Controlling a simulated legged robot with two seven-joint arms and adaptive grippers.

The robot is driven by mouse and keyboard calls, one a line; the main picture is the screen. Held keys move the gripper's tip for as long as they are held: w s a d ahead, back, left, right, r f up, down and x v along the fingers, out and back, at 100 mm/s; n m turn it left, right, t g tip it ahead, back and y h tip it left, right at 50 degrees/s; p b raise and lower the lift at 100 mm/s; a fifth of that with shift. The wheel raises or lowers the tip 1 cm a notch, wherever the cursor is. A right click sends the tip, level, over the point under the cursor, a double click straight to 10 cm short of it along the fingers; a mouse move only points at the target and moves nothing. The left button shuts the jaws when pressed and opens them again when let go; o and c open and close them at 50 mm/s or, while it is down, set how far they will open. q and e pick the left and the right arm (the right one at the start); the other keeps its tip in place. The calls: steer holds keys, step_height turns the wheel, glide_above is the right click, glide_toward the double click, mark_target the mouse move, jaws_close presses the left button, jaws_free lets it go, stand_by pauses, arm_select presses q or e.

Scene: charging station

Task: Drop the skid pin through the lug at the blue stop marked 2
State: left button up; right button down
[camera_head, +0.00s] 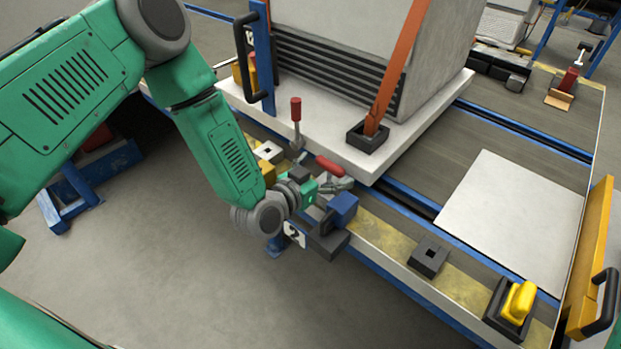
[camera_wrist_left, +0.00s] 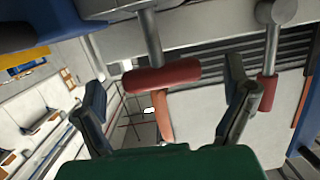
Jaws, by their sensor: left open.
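The blue stop (camera_head: 343,207) stands at the near edge of the bench, with a white number plate (camera_head: 293,235) beside it, partly hidden by my wrist; the digit looks like 2. A dark block (camera_head: 326,243) sits just below the stop; I cannot tell if it is the lug. A yellow-handled piece (camera_head: 520,301), possibly the skid pin, stands in a black holder at the right. My left gripper (camera_head: 328,187) is open beside the stop, by a lying red clamp handle (camera_head: 330,166). In the left wrist view this handle (camera_wrist_left: 162,76) shows between the open fingers. My right gripper is not in view.
An upright red clamp handle (camera_head: 296,110) stands behind my wrist. A large grey unit (camera_head: 350,30) sits on a pale slab (camera_head: 355,165), with an orange strap (camera_head: 398,70). A black block with a square hole (camera_head: 428,257) lies along the edge. A white plate (camera_head: 515,215) is bare.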

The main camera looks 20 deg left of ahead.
arm_select(q)
steer(key=v, duration=1)
steer(key=shift+s, duration=0.1)
steer(key=s+a+f+g+y+p, duration=0.2)
steer(key=s+f+g+p, duration=0.45)
steer(key=s, duration=0.65)
steer(key=s+a+n+g+y, duration=0.1)
steer(key=s+a+g, duration=0.2)
steer(key=s, duration=0.3)
steer(key=s+a+f+n+g+y, duration=0.1)
steer(key=s+a+n+g, duration=0.1)
steer(key=s, duration=0.4)
steer(key=a+g, duration=0.1)
steer(key=g, duration=0.1)
steer(key=shift+g+y+p, duration=0.35)
steer(key=shift+y, duration=0.05)
steer(key=shift+s, duration=0.1)
